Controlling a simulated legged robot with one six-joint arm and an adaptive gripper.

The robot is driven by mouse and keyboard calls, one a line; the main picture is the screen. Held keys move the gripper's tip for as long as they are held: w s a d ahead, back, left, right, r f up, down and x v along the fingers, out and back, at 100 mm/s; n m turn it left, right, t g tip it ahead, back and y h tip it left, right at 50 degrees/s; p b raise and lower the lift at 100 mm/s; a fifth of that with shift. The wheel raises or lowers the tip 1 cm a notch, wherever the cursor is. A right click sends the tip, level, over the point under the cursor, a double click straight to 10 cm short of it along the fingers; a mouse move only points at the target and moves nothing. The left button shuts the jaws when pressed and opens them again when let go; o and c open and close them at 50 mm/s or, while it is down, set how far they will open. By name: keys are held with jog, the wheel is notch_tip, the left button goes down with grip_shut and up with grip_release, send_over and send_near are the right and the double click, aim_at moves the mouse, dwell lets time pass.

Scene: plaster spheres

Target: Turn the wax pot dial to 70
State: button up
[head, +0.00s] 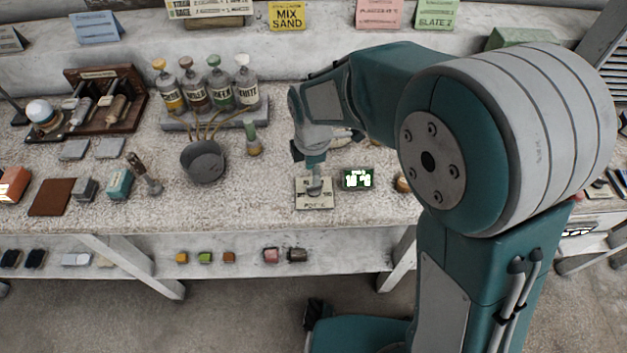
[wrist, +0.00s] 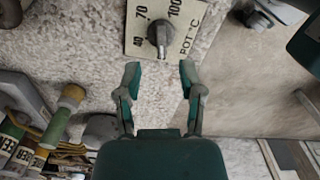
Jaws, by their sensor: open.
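The wax pot dial (wrist: 159,34) is a grey knob on a cream plate (wrist: 188,14) marked 40, 70, 100 and POT °C. In the wrist view the knob sits just beyond my fingertips. Which mark it points at I cannot tell. In the head view the plate (head: 314,205) lies on the bench, partly hidden by my gripper (head: 314,178) above it. In the wrist view my gripper (wrist: 160,76) is open and empty, its two fingers apart on either side of the knob's line. A dark display with glowing green-white digits (head: 357,179) stands right of the plate; its digits are unclear.
A small green-topped bottle (head: 252,140) stands between pot and dial. Bare bench lies left of the plate.

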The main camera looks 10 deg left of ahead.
aim_at(314, 188)
jog(key=f, duration=0.5)
jog(key=shift+d, duration=0.2)
jog(key=shift+c, duration=0.3)
grip_shut()
